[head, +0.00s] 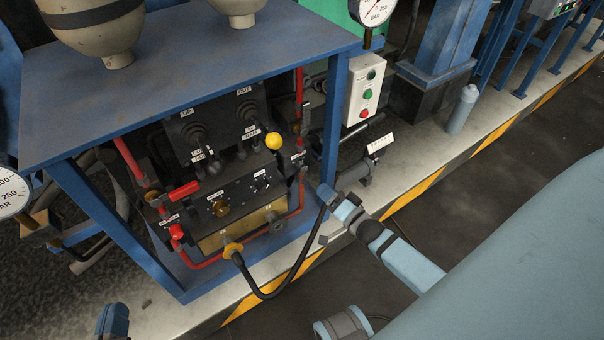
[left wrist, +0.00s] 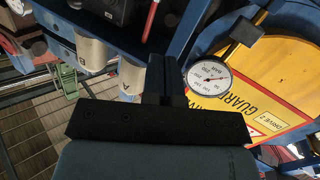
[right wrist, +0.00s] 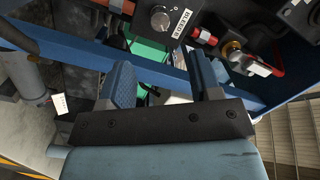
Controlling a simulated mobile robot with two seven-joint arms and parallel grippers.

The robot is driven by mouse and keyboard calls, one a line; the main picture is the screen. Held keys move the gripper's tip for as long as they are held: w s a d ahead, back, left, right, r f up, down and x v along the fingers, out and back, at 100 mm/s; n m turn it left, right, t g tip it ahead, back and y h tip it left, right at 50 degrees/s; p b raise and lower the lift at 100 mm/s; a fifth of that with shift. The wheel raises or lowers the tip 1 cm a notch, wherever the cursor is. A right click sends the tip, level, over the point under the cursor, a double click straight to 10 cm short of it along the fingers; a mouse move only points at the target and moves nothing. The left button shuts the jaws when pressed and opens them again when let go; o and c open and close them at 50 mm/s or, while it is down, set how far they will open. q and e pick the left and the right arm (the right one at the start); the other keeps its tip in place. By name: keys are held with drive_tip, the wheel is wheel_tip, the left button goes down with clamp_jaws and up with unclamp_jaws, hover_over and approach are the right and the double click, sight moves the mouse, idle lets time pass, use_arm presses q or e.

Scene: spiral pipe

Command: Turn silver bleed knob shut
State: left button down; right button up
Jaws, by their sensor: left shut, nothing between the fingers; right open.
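A silver round knob (right wrist: 160,18) with a white label beside it shows on a dark panel in the right wrist view, beyond my right gripper (right wrist: 163,76). The gripper is open and empty, its two blue fingers apart, not touching the knob. In the head view my right gripper (head: 325,215) is at the right front of the blue frame. The valve panel there has a brass knob (head: 220,208) and a smaller dark knob, perhaps with a silver face (head: 262,184). My left gripper (left wrist: 165,78) is shut and empty, away from the panel.
A blue frame (head: 335,120) surrounds the panel. A black hose (head: 262,294) loops from the panel's front. Red pipes, a yellow ball-topped lever (head: 273,141) and a red handle (head: 185,190) crowd it. The left wrist view shows a gauge (left wrist: 209,78) and a yellow guard (left wrist: 275,75).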

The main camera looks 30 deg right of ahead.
sight(304, 171)
drive_tip(key=w+b, duration=0.1)
drive_tip(key=w, duration=0.5)
drive_tip(key=w+a+b, duration=0.1)
drive_tip(key=w, duration=0.3)
drive_tip(key=shift+f+b, duration=0.1)
drive_tip(key=shift+b, duration=0.2)
use_arm(q)
drive_tip(key=shift+s+d+r+t+h, duration=0.1)
drive_tip(key=shift+d+r+t+h, duration=0.3)
drive_tip(key=shift+r, duration=0.5)
drive_tip(key=shift+d+r+t+h, duration=0.2)
drive_tip(key=shift+r+t+h, duration=0.2)
drive_tip(key=shift+r, duration=0.5)
drive_tip(key=shift+s+d+r+t+h, duration=0.1)
drive_tip(key=shift+d+r+t+h, duration=0.3)
drive_tip(key=shift+r, duration=0.5)
use_arm(e)
drive_tip(key=shift+w, duration=0.55)
use_arm(q)
drive_tip(key=shift+a, duration=0.1)
use_arm(e)
drive_tip(key=c, duration=0.9)
drive_tip(key=shift+c, duration=0.2)
